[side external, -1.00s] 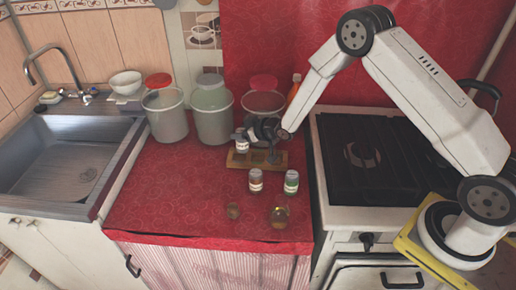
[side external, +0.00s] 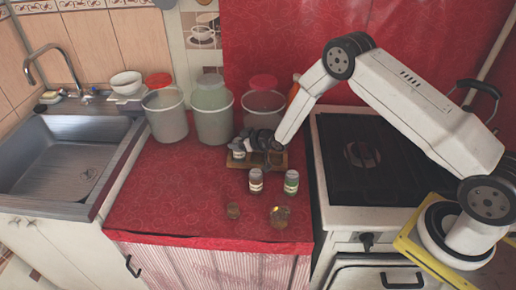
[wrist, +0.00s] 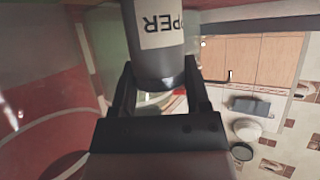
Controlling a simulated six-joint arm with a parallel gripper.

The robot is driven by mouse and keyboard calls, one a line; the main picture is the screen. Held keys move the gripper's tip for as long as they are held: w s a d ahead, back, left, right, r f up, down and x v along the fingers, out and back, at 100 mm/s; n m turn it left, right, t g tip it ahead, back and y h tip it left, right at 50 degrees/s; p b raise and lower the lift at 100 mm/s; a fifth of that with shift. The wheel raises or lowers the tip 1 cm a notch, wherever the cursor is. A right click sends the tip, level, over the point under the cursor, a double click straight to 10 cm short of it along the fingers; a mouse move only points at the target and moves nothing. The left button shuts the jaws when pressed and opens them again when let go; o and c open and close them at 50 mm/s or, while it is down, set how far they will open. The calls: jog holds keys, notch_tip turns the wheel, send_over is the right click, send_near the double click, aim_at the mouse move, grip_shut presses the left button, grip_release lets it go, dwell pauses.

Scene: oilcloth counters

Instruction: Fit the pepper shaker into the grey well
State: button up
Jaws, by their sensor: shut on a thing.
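The pepper shaker (wrist: 157,40) is a grey cylinder with a white label whose letters read upside down in the wrist view. My gripper (wrist: 160,78) is shut on it, a dark finger on each side. In the side view my gripper (side external: 258,142) is low over the left part of a wooden rack (side external: 262,167), and the shaker (side external: 238,152) shows at its left end. The shaker looks about upright, at or just above the rack. The grey well cannot be made out; gripper and shaker cover much of the rack.
A jar with brown contents (side external: 256,181) and a green-labelled jar (side external: 291,183) stand before the rack. Two small glass items (side external: 233,210) (side external: 279,217) are nearer the front edge. Several buckets (side external: 214,122) stand behind; the stove (side external: 365,155) is right. The counter's left is clear.

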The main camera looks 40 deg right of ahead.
jog(key=shift+f, duration=0.15)
jog(key=o, duration=1.3)
jog(key=shift+v, duration=1.25)
jog(key=v, duration=0.2)
jog(key=shift+s+d+r, duration=0.1)
jog(key=shift+s+r, duration=0.15)
jog(key=shift+r, duration=3.45)
